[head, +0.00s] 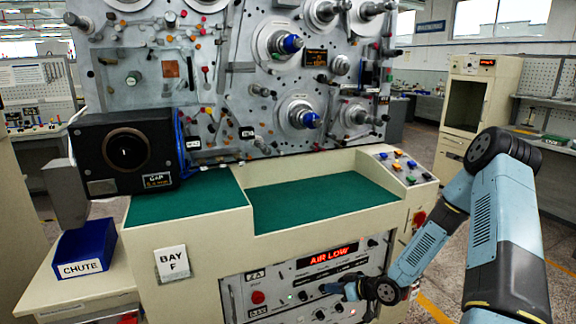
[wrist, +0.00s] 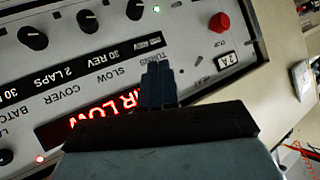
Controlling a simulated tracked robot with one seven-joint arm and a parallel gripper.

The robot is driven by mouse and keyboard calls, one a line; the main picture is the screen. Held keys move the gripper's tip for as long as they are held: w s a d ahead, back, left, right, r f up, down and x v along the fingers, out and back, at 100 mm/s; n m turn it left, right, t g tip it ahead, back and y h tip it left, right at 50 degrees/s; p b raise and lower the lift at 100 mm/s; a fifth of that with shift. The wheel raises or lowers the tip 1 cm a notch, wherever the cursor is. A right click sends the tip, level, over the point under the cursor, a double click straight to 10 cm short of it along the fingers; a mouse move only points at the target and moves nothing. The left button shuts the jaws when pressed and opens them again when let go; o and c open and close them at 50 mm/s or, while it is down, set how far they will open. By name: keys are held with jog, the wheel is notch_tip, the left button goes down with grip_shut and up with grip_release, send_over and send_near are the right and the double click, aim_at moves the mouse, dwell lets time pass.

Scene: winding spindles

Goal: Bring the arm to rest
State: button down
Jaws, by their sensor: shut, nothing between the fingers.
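My arm (head: 483,220) is blue and black and reaches in from the right of the head view. It bends down toward the front control panel (head: 290,280) of the cream machine. My gripper (head: 328,288) is in front of that panel, below the red "AIR LOW" display (head: 327,254). In the wrist view my gripper (wrist: 158,75) has its fingers together, with nothing between them. The panel fills most of the wrist view, with black knobs and a red button (wrist: 219,22). My gripper covers part of the display there. I cannot tell whether the fingertips touch the panel.
The green work surface (head: 318,195) above the panel is bare. A sloped button console (head: 405,167) is at its right end. A black gauge box (head: 125,152) and a blue chute bin (head: 86,246) are at the left. Open floor shows right of the machine.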

jog(key=d+r+m+h, duration=0.1)
jog(key=d+r+h, duration=0.35)
jog(key=r, duration=0.45)
jog(key=d+r+h, duration=0.4)
jog(key=d+r, duration=0.2)
jog(key=r, duration=0.3)
jog(key=s+d+r+m+h, duration=0.1)
jog(key=s+r+m, duration=0.1)
jog(key=s+r, duration=0.35)
jog(key=s+d+r+m+h, duration=0.1)
jog(key=s+r+h, duration=0.1)
jog(key=r, duration=0.7)
jog(key=s+a+r+m, duration=0.1)
jog(key=s+r, duration=0.3)
jog(key=s, duration=0.3)
jog(key=s+a+r+m+y, duration=0.1)
jog(key=s+r, duration=0.3)
jog(key=s, duration=0.4)
jog(key=s+a+r+m+g, duration=0.1)
jog(key=s+a+r+m, duration=0.1)
jog(key=s+r, duration=0.3)
jog(key=shift+s+y, duration=0.35)
jog(key=shift+s, duration=0.85)
